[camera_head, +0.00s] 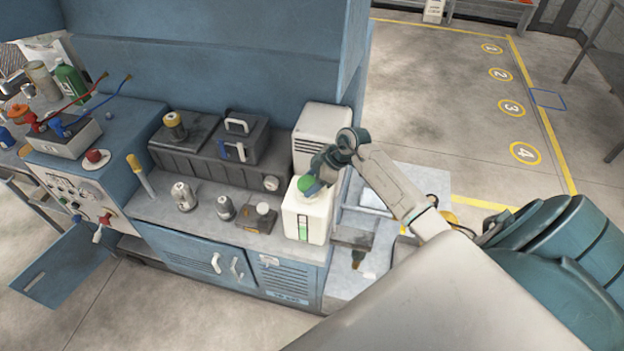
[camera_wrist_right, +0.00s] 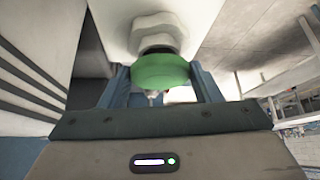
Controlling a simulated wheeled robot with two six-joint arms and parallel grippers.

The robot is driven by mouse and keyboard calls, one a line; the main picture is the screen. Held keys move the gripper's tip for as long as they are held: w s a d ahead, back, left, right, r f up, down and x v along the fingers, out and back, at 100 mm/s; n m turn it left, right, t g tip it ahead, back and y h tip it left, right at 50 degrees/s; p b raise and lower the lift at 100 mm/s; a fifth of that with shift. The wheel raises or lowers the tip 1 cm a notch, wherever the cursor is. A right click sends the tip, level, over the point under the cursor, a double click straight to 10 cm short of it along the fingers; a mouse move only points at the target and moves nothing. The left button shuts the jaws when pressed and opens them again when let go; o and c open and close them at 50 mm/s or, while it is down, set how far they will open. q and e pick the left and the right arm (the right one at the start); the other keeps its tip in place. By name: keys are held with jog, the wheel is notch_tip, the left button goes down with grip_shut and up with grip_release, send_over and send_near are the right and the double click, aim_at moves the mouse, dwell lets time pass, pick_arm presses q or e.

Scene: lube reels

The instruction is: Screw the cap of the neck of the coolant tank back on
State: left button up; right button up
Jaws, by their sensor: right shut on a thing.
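The coolant tank (camera_head: 305,215) is a white box with a green level strip on its front, standing at the right end of the bench. Its green cap (camera_head: 308,184) shows at the top of the tank. My right gripper (camera_head: 313,182) is at the cap. In the right wrist view the green cap (camera_wrist_right: 161,72) sits between the two fingers of my right gripper (camera_wrist_right: 162,82), which are shut on it. The pale neck (camera_wrist_right: 158,30) lines up with the cap, with a dark band between them. I cannot tell whether the thread is engaged. My left gripper is out of view.
A white vented box (camera_head: 320,135) stands close behind the tank. A small dark block with a white cap (camera_head: 262,208) and metal cans (camera_head: 183,196) stand to its left. A blue cabinet wall (camera_head: 220,60) rises behind the bench.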

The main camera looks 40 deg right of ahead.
jog(key=shift+f, duration=0.55)
dwell(0.9)
jog(key=shift+r+m+p, duration=0.2)
jog(key=shift+m+p, duration=0.3)
jog(key=shift+p, duration=0.2)
jog(key=shift+s+a+f+m+t+h, duration=0.1)
jog(key=shift+m+t+h, duration=0.2)
jog(key=shift+f+m+h, duration=0.15)
jog(key=shift+m+h, duration=0.15)
jog(key=shift+m, duration=0.3)
jog(key=shift+a+m+t+h, duration=0.15)
jog(key=shift+m+t+h, duration=0.45)
jog(key=shift+m, duration=0.6)
jog(key=o, duration=1.4)
